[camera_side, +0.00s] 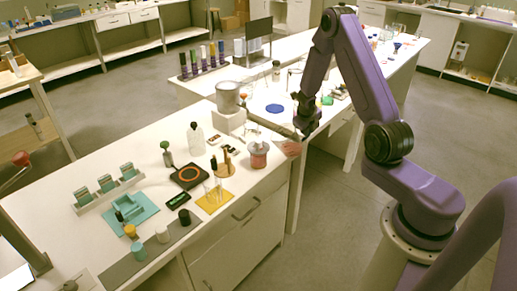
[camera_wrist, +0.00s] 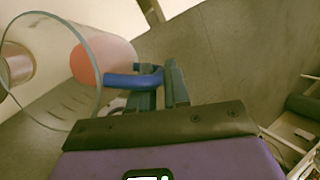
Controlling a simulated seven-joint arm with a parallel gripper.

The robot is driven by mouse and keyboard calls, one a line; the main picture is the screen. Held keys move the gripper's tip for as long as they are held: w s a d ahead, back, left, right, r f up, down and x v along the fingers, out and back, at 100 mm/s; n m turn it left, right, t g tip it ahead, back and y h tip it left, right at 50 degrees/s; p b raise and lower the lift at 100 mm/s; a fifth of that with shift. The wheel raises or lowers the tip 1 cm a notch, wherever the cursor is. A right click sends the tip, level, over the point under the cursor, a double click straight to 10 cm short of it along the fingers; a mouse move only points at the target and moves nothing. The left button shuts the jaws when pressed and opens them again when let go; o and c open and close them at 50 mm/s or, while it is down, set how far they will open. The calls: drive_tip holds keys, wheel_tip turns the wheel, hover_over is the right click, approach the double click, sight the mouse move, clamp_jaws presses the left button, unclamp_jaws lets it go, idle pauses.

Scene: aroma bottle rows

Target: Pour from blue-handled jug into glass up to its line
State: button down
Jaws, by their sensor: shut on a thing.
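My gripper (camera_side: 300,126) is shut on the blue handle (camera_wrist: 134,80) of the clear jug, at the right edge of the near bench. In the wrist view, my gripper's fingers (camera_wrist: 160,84) close around the handle and the jug's round rim (camera_wrist: 92,45) is at left. Reddish-pink liquid (camera_wrist: 88,62) shows inside the jug. In the side view, the jug (camera_side: 291,148) is a small pinkish shape below my gripper, its tilt hard to tell. A clear glass (camera_side: 213,189) stands on a yellow mat (camera_side: 216,203), apart from the jug. Its line is too small to see.
A jar with a red band (camera_side: 258,157) stands left of the jug. A grey cylinder on a white block (camera_side: 230,121), a white bottle (camera_side: 195,139) and a dark plate with an orange ring (camera_side: 189,176) stand nearby. A bottle rack (camera_side: 106,188) is farther left.

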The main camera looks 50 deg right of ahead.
drive_tip(key=s+d+r, duration=0.2)
drive_tip(key=d+r, duration=0.2)
drive_tip(key=shift+s+r, duration=0.25)
drive_tip(key=shift+r, duration=0.15)
idle(0.6)
